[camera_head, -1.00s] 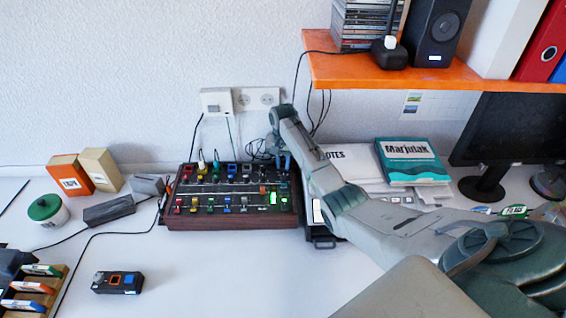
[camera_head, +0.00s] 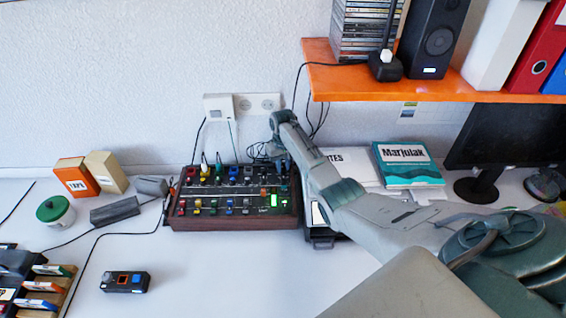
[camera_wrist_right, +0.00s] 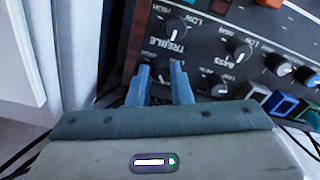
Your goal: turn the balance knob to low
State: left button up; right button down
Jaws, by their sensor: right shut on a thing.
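The dark mixer panel with a wooden front (camera_head: 235,222) stands on the desk below the wall socket. My right gripper (camera_head: 284,164) reaches down onto its back right corner. In the right wrist view, the gripper's two blue-grey fingers (camera_wrist_right: 160,82) are shut on a small dark knob, mostly hidden between them. The held knob's name and pointer cannot be read. The treble knob (camera_wrist_right: 175,27) is just above the fingers, with a white pointer line. The bass knob (camera_wrist_right: 240,51) and another dark knob (camera_wrist_right: 218,88) are to the right. My left gripper is not in view.
Coloured switches (camera_wrist_right: 285,103) sit near the fingers on the right. An orange shelf (camera_head: 430,90) with a speaker (camera_head: 433,40) hangs above my right arm. A teal book (camera_head: 408,163) lies right of the mixer.

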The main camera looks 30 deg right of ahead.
jog(key=shift+w+r+n+p, duration=0.1)
jog(key=shift+n+p, duration=0.2)
jog(key=shift+n, duration=0.8)
jog(key=c, duration=1.3)
grip_release()
jog(key=shift+r, duration=0.1)
